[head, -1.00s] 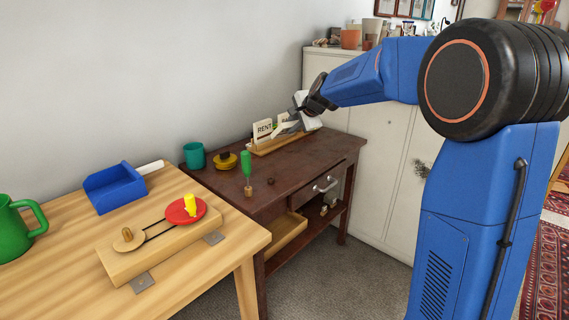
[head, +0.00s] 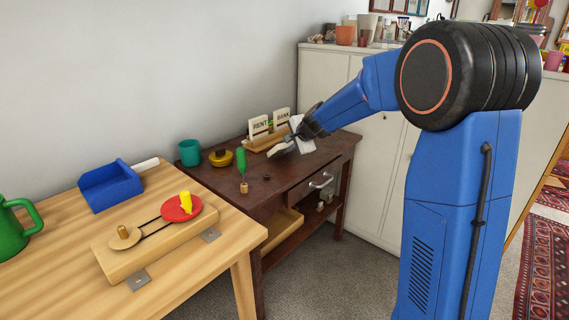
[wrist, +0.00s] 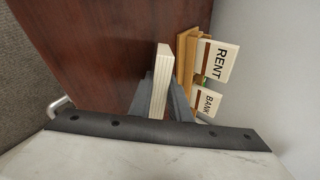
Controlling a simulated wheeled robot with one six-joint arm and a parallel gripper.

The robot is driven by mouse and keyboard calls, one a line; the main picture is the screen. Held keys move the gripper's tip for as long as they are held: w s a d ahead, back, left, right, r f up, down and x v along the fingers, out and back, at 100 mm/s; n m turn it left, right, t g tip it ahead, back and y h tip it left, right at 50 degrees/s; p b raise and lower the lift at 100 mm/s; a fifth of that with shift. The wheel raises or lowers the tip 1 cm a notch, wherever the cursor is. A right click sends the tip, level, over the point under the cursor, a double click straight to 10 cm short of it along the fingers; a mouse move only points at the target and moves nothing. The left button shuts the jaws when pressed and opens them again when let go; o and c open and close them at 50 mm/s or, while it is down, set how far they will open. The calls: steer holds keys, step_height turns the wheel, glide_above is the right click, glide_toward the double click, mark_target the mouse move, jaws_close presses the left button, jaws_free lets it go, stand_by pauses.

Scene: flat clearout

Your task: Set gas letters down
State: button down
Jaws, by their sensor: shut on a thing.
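A cream bundle of letters (wrist: 161,78) is held on edge between the grey fingers of my gripper (wrist: 158,100) in the wrist view. No writing on it is readable. In the head view the pale bundle (head: 280,148) shows at the tip of my gripper (head: 293,139), low over the dark desk in front of the letter rack. I cannot tell whether it touches the desk. The wooden letter rack (head: 255,145) holds cards marked RENT (head: 259,126) and BANK (head: 282,116). The rack also shows right of the bundle in the wrist view (wrist: 184,62).
The dark desk (head: 310,160) has free top in front of the rack. A teal cup (head: 190,153), a yellow-and-black object (head: 221,157) and a green-handled tool (head: 241,162) stand at its left. A pale cabinet (head: 370,140) is behind. A light wooden table (head: 190,250) is nearer.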

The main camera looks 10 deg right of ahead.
steer(key=shift+f, duration=0.1)
steer(key=c, duration=1.8)
jaws_free()
steer(key=shift+v, duration=4.05)
